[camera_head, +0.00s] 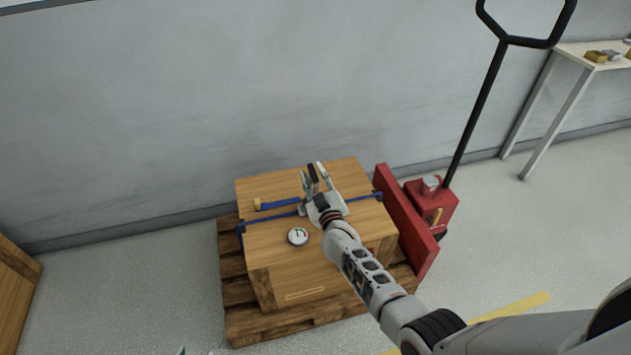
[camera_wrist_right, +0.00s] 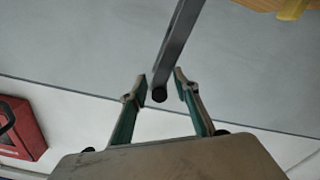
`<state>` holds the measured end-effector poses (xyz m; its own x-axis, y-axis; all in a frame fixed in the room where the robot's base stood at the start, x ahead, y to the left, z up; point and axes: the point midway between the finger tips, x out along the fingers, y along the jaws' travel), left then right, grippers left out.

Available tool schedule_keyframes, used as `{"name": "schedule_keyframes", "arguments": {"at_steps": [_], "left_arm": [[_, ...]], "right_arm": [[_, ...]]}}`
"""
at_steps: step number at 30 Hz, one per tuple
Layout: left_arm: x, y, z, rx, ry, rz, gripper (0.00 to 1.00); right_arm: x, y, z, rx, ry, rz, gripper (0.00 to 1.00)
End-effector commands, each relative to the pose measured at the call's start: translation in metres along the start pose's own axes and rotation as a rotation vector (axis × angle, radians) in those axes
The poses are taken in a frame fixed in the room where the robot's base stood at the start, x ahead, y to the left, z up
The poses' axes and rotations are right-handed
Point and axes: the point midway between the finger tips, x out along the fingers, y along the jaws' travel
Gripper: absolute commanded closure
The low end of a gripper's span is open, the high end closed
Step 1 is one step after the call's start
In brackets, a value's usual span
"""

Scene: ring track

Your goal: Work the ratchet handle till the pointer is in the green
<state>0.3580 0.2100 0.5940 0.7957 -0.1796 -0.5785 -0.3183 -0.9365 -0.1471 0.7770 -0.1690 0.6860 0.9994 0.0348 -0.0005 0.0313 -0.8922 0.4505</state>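A wooden crate (camera_head: 278,262) has a blue strap (camera_head: 352,197) across its top. A round white gauge (camera_head: 298,237) lies on top, with a green patch on its face; its pointer is too small to read. The ratchet handle shows in the right wrist view as a grey bar (camera_wrist_right: 180,45) with a dark round end. My right gripper (camera_head: 315,172) is over the crate top, fingers pointing up. In the wrist view its fingers (camera_wrist_right: 161,77) are open on either side of the bar, with small gaps. Only tiny greenish tips, perhaps my left gripper (camera_head: 183,351), show at the bottom edge.
The crate stands on a wooden pallet (camera_head: 238,292). A red pallet jack (camera_head: 432,200) with a tall black handle stands close on the right. A wall is behind. A white table (camera_head: 583,62) is at the far right, another wooden box (camera_head: 12,290) at the left.

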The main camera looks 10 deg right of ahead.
Motion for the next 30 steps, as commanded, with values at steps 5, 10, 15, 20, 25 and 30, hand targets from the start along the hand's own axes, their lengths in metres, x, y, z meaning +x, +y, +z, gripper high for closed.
{"name": "schedule_keyframes", "arguments": {"at_steps": [5,10,15,20,25,30], "left_arm": [[0.0,0.0,0.001,0.0,-0.001,0.0,0.62],[0.0,0.0,0.001,0.0,-0.001,0.0,0.62],[0.0,0.0,0.001,0.0,-0.002,0.0,0.62],[0.0,0.0,0.001,0.0,-0.002,0.0,0.62],[0.0,0.0,0.001,0.0,-0.002,0.0,0.62],[0.0,0.0,0.001,0.0,-0.002,0.0,0.62]], "right_arm": [[-0.013,-0.001,0.001,0.001,-0.001,-0.001,0.7],[-0.038,-0.001,0.002,0.0,-0.002,0.0,0.7],[-0.068,-0.001,0.002,0.002,-0.003,0.0,0.7],[-0.094,-0.001,0.001,0.001,-0.002,-0.001,0.7],[-0.113,-0.002,0.001,0.002,-0.002,-0.002,0.7],[-0.119,-0.002,0.0,0.001,-0.001,-0.002,0.7]]}}
